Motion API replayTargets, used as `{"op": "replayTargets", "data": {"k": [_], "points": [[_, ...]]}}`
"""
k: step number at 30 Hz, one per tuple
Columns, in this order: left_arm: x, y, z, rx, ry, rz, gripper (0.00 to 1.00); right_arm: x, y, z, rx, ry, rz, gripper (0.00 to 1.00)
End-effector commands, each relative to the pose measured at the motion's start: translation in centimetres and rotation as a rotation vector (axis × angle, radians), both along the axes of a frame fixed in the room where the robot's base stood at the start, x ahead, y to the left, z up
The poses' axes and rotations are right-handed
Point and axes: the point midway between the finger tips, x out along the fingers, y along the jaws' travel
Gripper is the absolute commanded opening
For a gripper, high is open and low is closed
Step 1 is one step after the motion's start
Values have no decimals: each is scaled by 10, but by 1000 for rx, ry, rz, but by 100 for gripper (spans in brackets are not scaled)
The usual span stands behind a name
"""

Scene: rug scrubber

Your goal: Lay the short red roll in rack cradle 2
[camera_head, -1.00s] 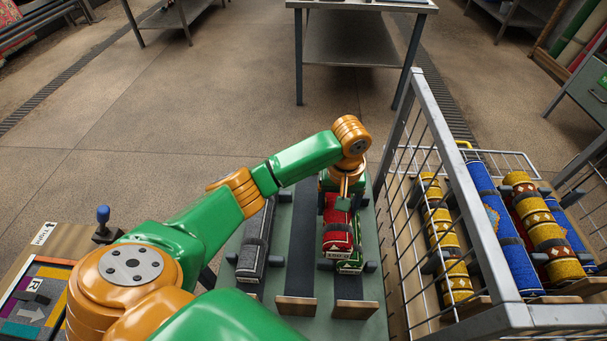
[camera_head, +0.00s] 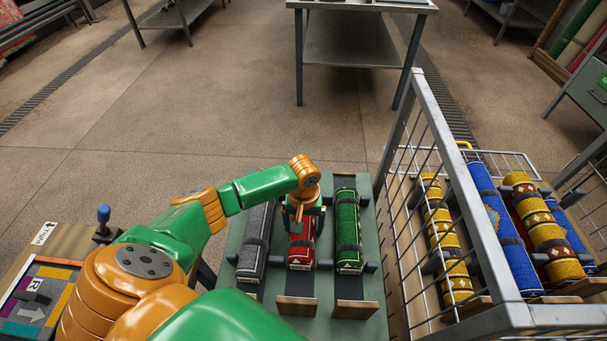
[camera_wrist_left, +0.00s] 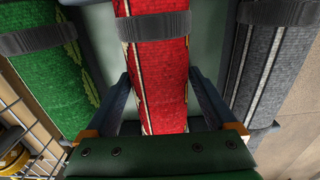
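The short red roll (camera_head: 301,256), with a dark strap around it, is in the middle lane of the green rack (camera_head: 228,290), between a grey roll (camera_head: 255,240) and a green roll (camera_head: 348,230). My left gripper (camera_head: 299,226) is over the far part of the red roll. In the left wrist view, the red roll (camera_wrist_left: 160,85) runs between the fingers, whose tips appear to press its sides. Its far part is hidden by the gripper in the head view. Whether its full weight rests in the cradle cannot be told. My right gripper is not in view.
A wire cage cart (camera_head: 430,100) with blue and yellow patterned rolls (camera_head: 548,235) stands close to the right of the rack. A panel with a joystick (camera_head: 103,215) is at left. A metal table (camera_head: 350,40) stands behind. The floor between is open.

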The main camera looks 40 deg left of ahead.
Motion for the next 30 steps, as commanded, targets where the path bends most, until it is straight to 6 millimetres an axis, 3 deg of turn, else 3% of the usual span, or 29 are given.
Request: {"op": "replayTargets", "data": {"k": [8, 11, 18, 21, 25, 30], "points": [[0, 0, 4, 1, 0, -1, 100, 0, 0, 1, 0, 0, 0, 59], [1, 0, 22, 0, -2, -1, 100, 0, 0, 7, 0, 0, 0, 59], [2, 0, 90, 0, -5, -1, 100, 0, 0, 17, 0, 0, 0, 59], [1, 0, 109, -1, -3, 1, 100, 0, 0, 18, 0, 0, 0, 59], [1, 0, 121, -1, -1, 0, 100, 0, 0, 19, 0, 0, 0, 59], [0, 0, 123, -1, 1, 1, 100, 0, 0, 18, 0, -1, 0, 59]]}}
